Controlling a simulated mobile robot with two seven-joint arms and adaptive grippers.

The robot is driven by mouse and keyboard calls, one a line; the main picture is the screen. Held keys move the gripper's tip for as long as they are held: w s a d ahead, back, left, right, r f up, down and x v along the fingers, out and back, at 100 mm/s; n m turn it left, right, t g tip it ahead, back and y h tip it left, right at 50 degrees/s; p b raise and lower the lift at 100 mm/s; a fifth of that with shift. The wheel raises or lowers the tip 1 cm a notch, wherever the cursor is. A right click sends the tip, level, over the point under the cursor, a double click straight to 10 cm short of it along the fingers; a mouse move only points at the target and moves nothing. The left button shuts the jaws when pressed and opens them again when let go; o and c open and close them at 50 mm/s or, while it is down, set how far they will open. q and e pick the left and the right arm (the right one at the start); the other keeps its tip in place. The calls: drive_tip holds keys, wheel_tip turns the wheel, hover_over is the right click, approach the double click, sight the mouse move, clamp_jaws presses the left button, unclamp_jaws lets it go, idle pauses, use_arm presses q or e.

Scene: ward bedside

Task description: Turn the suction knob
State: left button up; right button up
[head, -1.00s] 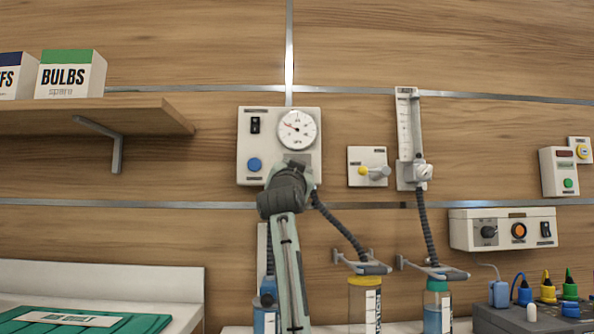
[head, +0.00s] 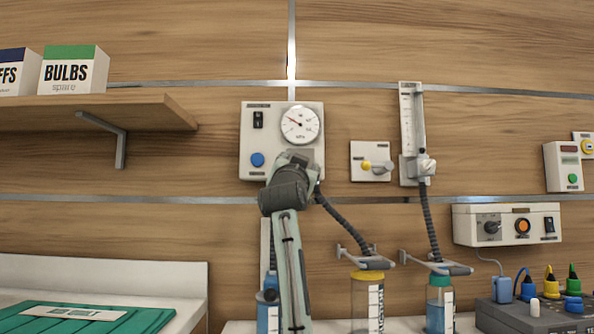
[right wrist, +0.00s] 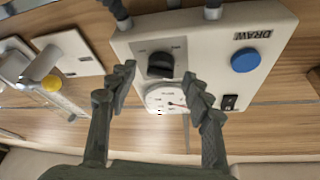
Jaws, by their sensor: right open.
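The white suction panel (head: 249,133) hangs on the wood wall in the head view, with a round gauge (head: 300,124), a black switch (head: 258,120) and a blue button (head: 257,160). My right arm's wrist covers its lower right part, hiding the knob there. In the right wrist view the panel (right wrist: 212,45) appears upside down. The black knob (right wrist: 160,66) shows between the two fingers of my right gripper (right wrist: 159,74), which is open and empty. Contact with the knob cannot be told. The gauge (right wrist: 157,99) shows just beyond the knob. My left gripper is not in view.
A valve plate with a yellow button (head: 366,166) and a flowmeter (head: 412,135) are right of the panel. Hoses run down to jars, one yellow-lidded (head: 367,300). A shelf (head: 150,112) juts out at left. A control box (head: 507,225) is at right.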

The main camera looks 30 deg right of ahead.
drive_tip(key=v, duration=1.1)
